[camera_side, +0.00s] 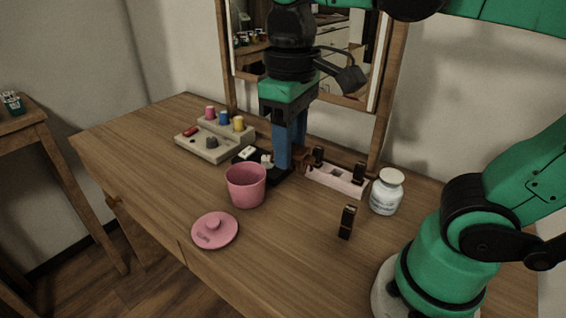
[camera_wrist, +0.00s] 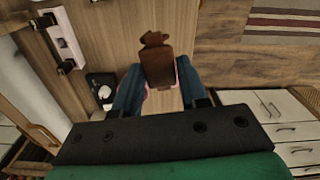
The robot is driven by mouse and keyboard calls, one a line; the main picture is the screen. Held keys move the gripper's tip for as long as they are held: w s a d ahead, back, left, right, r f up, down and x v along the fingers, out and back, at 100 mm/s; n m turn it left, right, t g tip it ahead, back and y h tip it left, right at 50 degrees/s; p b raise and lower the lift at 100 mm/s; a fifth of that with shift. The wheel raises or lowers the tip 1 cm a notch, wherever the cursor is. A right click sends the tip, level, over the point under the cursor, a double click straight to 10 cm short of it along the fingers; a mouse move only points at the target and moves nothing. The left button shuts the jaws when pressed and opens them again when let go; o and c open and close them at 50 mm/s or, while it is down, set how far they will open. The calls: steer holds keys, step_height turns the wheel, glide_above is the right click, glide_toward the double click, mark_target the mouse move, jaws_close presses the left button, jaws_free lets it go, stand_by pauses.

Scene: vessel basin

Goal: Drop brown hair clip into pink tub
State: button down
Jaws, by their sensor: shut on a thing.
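My gripper (camera_side: 288,160) points down behind and to the right of the pink tub (camera_side: 246,190) in the side view. Its blue fingers are shut on the brown hair clip (camera_side: 304,158), which sticks out to the right of them. In the wrist view the brown hair clip (camera_wrist: 157,62) sits between the two fingertips (camera_wrist: 158,85). The pink tub stands upright and uncovered on the table, and its inner floor is hidden. Only slivers of pink show behind the clip in the wrist view.
A grey organizer (camera_side: 213,148) with small colored items stands at back left. A pale pink tray (camera_side: 338,180) with dark clips, a white jar (camera_side: 387,192) and a dark upright item (camera_side: 347,221) stand to the right. A mirror rises behind.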

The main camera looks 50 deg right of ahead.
stand_by(0.3)
steer(key=w+d+f, duration=0.2)
steer(key=w+d, duration=0.3)
steer(key=w, duration=0.3)
steer(key=w+d+f, duration=0.1)
steer(key=w+d, duration=0.3)
steer(key=w, duration=0.5)
steer(key=shift+s+d+f, duration=0.1)
steer(key=shift+f, duration=1.4)
steer(key=shift+s+d+f, duration=0.1)
steer(key=shift+f, duration=1.35)
steer(key=shift+c, duration=1.9)
jaws_free()
steer(key=shift+r, duration=0.1)
steer(key=shift+r, duration=2.75)
